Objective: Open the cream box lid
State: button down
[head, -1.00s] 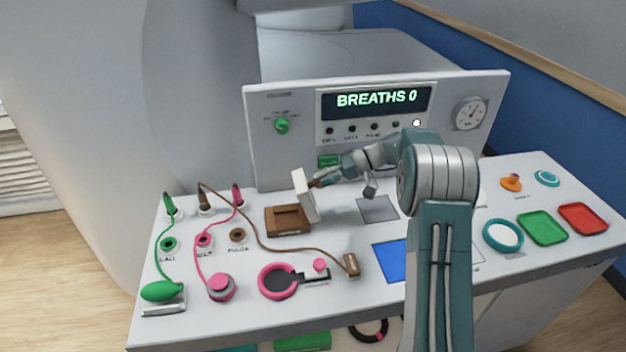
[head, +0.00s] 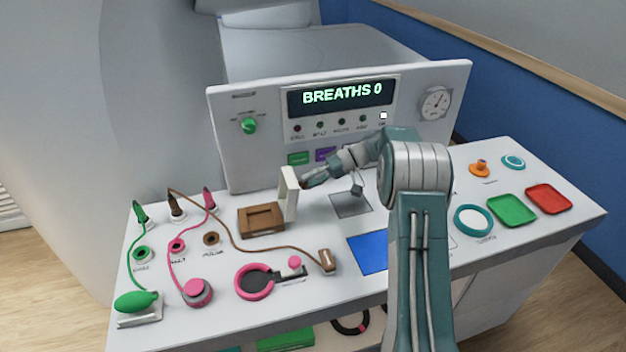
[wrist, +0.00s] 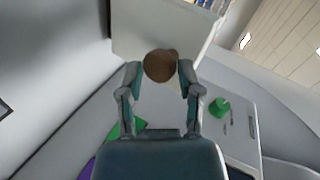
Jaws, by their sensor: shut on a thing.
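The cream lid (head: 289,194) stands about upright at the right edge of the brown box (head: 247,230), whose top is uncovered. In the head view my gripper (head: 305,183) is on the right side of the lid. In the wrist view my gripper (wrist: 160,68) is shut on a round brown knob (wrist: 160,65), one finger on each side. The pale lid (wrist: 150,35) fills the space just beyond the knob. The far side of the lid is hidden in the wrist view.
A console panel (head: 225,135) reading BREATHS 0 rises behind the box. A brown cable (head: 232,238) runs in front of the box to a brown cylinder (head: 327,261). A grey square (head: 350,205) lies flat to the right, and a blue square (head: 367,252) lies nearer.

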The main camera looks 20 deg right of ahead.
jog(key=shift+s+a+f, duration=0.15)
jog(key=shift+a+f, duration=0.15)
jog(key=shift+f, duration=0.35)
jog(key=c, duration=0.7)
grip_release()
jog(key=o, duration=0.4)
jog(key=shift+a+f, duration=0.1)
jog(key=shift+a, duration=0.05)
jog(key=shift+w+a, duration=0.25)
jog(key=shift+a, duration=0.05)
jog(key=v, duration=1.2)
jog(key=shift+w, duration=0.2)
